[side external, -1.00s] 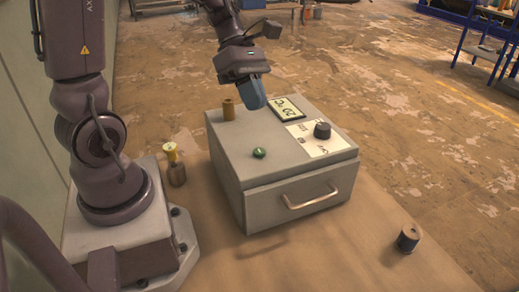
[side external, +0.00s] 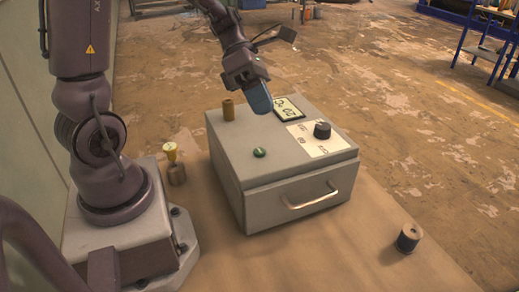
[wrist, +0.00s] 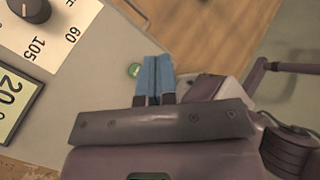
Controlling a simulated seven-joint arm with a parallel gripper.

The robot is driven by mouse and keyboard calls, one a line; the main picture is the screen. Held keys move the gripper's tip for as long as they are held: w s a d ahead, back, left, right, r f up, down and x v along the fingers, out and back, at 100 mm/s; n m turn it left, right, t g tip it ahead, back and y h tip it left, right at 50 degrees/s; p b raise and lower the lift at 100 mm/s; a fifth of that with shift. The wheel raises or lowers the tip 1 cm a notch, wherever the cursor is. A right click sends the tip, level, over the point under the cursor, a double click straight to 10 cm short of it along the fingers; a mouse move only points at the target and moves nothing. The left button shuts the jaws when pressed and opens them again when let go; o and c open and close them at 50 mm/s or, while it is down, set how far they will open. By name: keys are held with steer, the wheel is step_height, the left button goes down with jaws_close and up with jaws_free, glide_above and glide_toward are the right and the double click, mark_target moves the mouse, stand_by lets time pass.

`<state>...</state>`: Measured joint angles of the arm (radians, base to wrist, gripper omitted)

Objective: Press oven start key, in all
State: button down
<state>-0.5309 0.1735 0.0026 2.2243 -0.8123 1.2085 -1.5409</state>
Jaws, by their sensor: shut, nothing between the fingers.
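The oven is a grey box (side external: 238,168) on the bench, with a front drawer handle (side external: 312,199). On its top a round green key (side external: 260,152) sits near the front left; it also shows in the wrist view (wrist: 133,70), just left of my fingertips. The oven's display (side external: 289,109) reads 20, and a black knob (side external: 322,130) sits on a white dial panel. My gripper (side external: 263,110) is shut and empty, its blue fingers pointing down above the oven top, behind the green key and apart from it. The fingers also show in the wrist view (wrist: 154,60).
A brown cylinder (side external: 228,110) stands on the oven's back left corner. A yellow-topped item (side external: 170,151) and a small brown cylinder (side external: 176,174) stand left of the oven. A dark-banded cylinder (side external: 408,238) stands at the front right. The bench in front of the oven is clear.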

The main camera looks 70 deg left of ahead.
mark_target(261, 149)
steer(key=shift+f, duration=3.3)
steer(key=shift+f, duration=0.45)
steer(key=shift+f, duration=0.4)
steer(key=shift+r, duration=0.85)
steer(key=shift+r, duration=0.1)
steer(key=shift+r, duration=2.4)
